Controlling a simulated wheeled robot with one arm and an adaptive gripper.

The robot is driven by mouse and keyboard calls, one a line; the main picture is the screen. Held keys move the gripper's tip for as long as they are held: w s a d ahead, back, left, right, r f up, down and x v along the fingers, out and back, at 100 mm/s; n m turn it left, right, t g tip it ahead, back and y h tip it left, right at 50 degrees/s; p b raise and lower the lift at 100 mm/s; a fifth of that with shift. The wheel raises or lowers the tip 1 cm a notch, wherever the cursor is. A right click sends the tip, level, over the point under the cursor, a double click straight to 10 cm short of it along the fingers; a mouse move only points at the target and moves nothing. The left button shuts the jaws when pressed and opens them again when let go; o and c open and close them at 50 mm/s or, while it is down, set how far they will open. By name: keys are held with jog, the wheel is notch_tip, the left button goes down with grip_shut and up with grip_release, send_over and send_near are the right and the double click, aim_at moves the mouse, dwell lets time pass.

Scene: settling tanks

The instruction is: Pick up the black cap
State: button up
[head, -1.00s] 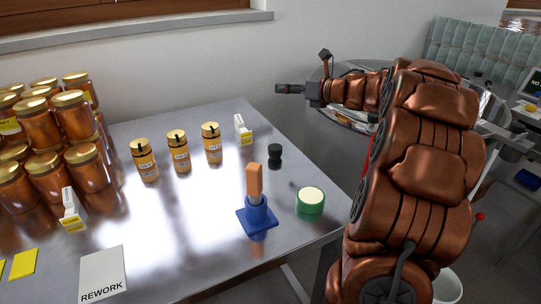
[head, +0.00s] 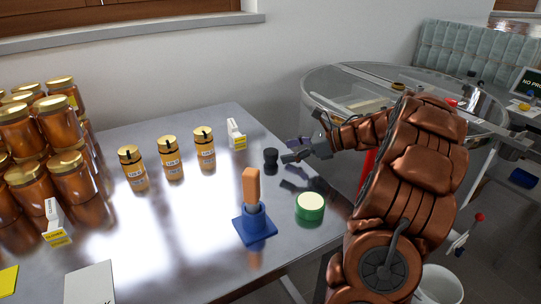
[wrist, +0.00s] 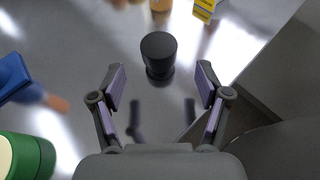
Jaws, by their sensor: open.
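The black cap (head: 270,158) is a small dark, waisted cylinder standing upright on the metal table, near its right edge. In the wrist view the black cap (wrist: 158,54) is ahead of and between the fingers. My gripper (head: 290,150) is low over the table just right of the cap. In the wrist view my gripper (wrist: 160,80) is open and empty, its two purple-padded fingers spread apart. The cap stands a little beyond the fingertips and does not appear to be touched.
A blue stand with an orange-handled tool (head: 253,210) and a green round tin (head: 310,207) stand nearer the front. Several small jars (head: 169,158) and a white-yellow box (head: 236,135) stand behind and left. A glass-sided round tank (head: 335,85) is beyond the table's right edge.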

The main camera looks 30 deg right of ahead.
aim_at(272, 152)
jog(key=shift+p+x, duration=0.55)
jog(key=shift+x, duration=2.5)
jog(key=shift+s+a, duration=0.1)
jog(key=shift+c, duration=0.3)
jog(key=c, duration=1.2)
jog(key=shift+r, duration=0.1)
jog(key=shift+r+b, duration=0.35)
jog(key=shift+r, duration=1.2)
jog(key=shift+s+r, duration=0.1)
jog(key=shift+s, duration=0.15)
jog(key=s+a+b, duration=0.1)
jog(key=s+a, duration=0.1)
jog(key=s, duration=0.2)
jog(key=s+a+r, duration=0.1)
jog(key=s+a, duration=0.1)
jog(key=s, duration=0.2)
jog(key=s+a+b, duration=0.1)
jog(key=s+a, duration=0.2)
jog(key=s, duration=0.1)
jog(key=shift+s+r+b, duration=0.15)
jog(key=shift+s+b, duration=0.05)
jog(key=shift+b, duration=0.15)
jog(key=shift+s+a+r, duration=0.1)
jog(key=shift+s+a, duration=0.25)
jog(key=shift+s, duration=0.25)
